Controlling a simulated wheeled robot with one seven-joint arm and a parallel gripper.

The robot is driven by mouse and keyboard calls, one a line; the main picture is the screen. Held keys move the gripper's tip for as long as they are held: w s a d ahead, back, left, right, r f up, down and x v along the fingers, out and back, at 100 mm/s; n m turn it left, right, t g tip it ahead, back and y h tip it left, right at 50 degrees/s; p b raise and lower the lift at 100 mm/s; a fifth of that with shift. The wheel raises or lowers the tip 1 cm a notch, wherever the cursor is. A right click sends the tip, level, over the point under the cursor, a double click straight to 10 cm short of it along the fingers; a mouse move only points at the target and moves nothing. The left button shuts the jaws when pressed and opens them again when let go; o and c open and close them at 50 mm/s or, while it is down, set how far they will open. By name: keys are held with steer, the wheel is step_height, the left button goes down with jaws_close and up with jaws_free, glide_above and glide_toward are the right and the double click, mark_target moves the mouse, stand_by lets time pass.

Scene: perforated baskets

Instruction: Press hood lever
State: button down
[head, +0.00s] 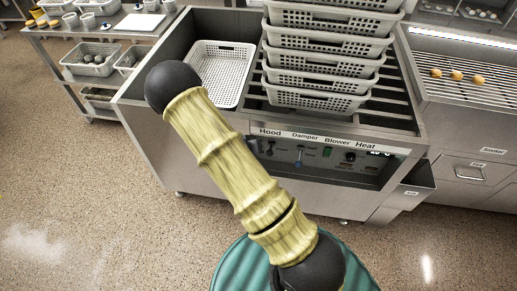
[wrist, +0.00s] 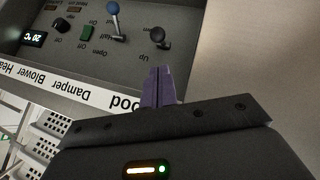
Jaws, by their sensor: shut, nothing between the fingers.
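The hood lever (head: 269,148) is a short lever with a dark round knob, under the Hood label at the left of the control panel. In the upside-down wrist view its dark knob (wrist: 158,35) stands just beyond my fingertips. My gripper (wrist: 159,70) has purple fingers, shut together and empty, pointing at the panel below the lever. A small gap shows between the tips and the knob in the picture; depth is hard to judge. In the head view my gripper does not show.
The blue-knobbed damper lever (wrist: 113,8) is beside the hood lever. A green blower switch (wrist: 87,33) and a black heat knob (wrist: 61,25) follow. Stacked perforated baskets (head: 320,78) and a single basket (head: 221,70) sit on the metal unit above the panel.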

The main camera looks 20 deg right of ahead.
steer(key=x, duration=0.9)
